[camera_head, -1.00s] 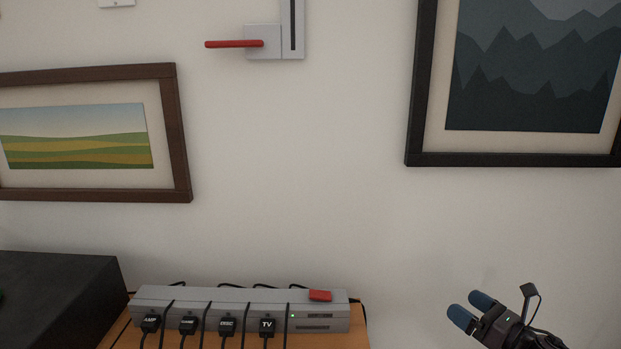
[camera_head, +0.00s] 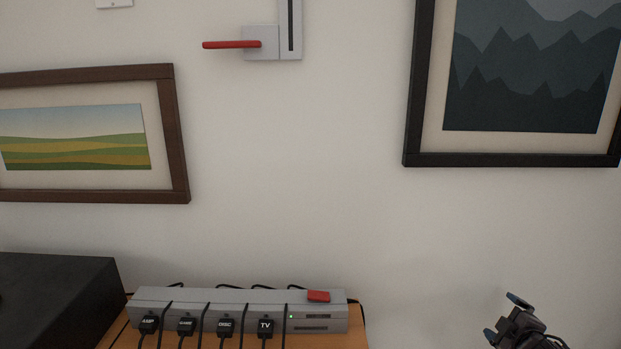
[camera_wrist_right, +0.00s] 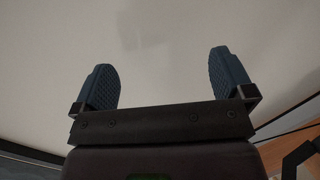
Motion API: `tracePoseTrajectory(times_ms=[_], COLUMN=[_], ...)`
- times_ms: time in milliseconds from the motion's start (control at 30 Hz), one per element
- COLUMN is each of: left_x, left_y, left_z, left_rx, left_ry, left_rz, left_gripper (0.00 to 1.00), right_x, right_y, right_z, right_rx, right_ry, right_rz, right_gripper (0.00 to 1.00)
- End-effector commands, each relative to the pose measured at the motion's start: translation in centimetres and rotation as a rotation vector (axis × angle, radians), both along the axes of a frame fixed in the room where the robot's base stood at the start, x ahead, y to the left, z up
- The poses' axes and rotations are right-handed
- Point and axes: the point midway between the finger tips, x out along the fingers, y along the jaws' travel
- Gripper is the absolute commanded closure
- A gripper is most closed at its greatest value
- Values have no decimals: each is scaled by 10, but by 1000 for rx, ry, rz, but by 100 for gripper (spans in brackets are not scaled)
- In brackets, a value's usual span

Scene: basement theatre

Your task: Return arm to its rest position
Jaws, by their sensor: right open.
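My right gripper (camera_head: 505,317) is at the lower right of the head view, in front of the bare wall and to the right of the power strip. It is tilted, with its blue fingertips towards the left. In the right wrist view my right gripper (camera_wrist_right: 160,80) shows two blue ribbed fingers spread wide, with only pale wall between them. It is open and empty. My left gripper does not show in any view.
A grey power strip (camera_head: 237,298) with a red switch (camera_head: 318,296) and several labelled plugs lies on a wooden surface (camera_head: 357,335). A black box (camera_head: 60,290) stands at left. A red lever (camera_head: 232,45) and two framed pictures are on the wall.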

Motion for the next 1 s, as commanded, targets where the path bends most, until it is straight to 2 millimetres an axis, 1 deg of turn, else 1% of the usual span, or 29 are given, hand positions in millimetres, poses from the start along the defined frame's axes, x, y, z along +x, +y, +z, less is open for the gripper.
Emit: tracePoseTrajectory(times_ms=[100, 300, 333, 467, 567, 667, 767, 800, 833, 867, 900, 967, 1000], left_x=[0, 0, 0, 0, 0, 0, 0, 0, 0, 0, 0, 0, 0], left_y=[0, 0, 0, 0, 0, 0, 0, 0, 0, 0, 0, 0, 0], left_z=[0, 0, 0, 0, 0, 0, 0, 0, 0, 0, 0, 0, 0], left_rx=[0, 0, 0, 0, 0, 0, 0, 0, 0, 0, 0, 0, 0], left_ry=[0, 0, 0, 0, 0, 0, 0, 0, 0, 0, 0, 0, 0], left_rz=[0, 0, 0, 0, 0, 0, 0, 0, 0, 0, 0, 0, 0], left_gripper=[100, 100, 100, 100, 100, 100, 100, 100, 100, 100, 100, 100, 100], right_x=[-4, -12, -22, -50, -76, -108, -149, -167, -181, -196, -214, -241, -259], right_y=[-7, -15, -8, 12, 29, 48, 70, 80, 88, 95, 104, 118, 126], right_z=[-9, -25, -35, -61, -81, -102, -123, -130, -136, -140, -145, -150, -152], right_rx=[156, 388, 390, 414, 440, 475, 519, 541, 557, 574, 597, 632, 654], right_ry=[42, 99, 112, 145, 174, 207, 246, 261, 272, 284, 296, 314, 325], right_rz=[-93, -239, -230, -212, -202, -193, -188, -187, -188, -189, -191, -198, -203], right_gripper=[1, 1, 1, 1, 1, 1, 1, 1, 1, 1, 1, 1, 1])
